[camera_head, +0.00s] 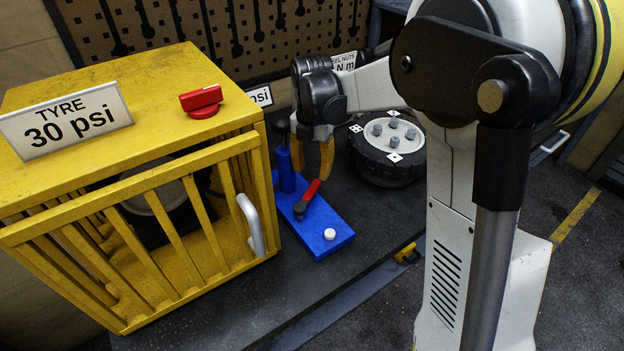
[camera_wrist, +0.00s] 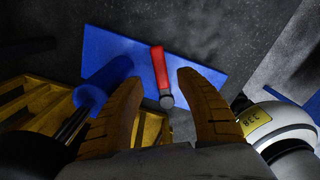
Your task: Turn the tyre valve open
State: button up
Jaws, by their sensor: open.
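A red valve handle (camera_head: 202,100) sits on top of the yellow cage (camera_head: 175,65), beside the "TYRE 30 psi" sign (camera_head: 66,121). Another red lever (camera_head: 312,190) with a dark grey pivot (camera_head: 299,210) stands on the blue base plate (camera_head: 334,247) right of the cage; it also shows in the wrist view (camera_wrist: 160,68). My gripper (camera_head: 313,172) is over this plate, orange fingers pointing down. In the wrist view its fingers (camera_wrist: 158,84) are apart, with the red lever between and beyond them. Nothing is held. I cannot tell exact finger height above the lever.
A blue post (camera_head: 286,172) with a dark knob rises from the plate, close left of my gripper. The cage's barred front has a grey handle (camera_head: 251,224). A wheel (camera_head: 389,148) with several nuts lies behind right. A white button (camera_head: 329,234) is on the plate.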

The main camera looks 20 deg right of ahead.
jog(key=shift+r, duration=0.35)
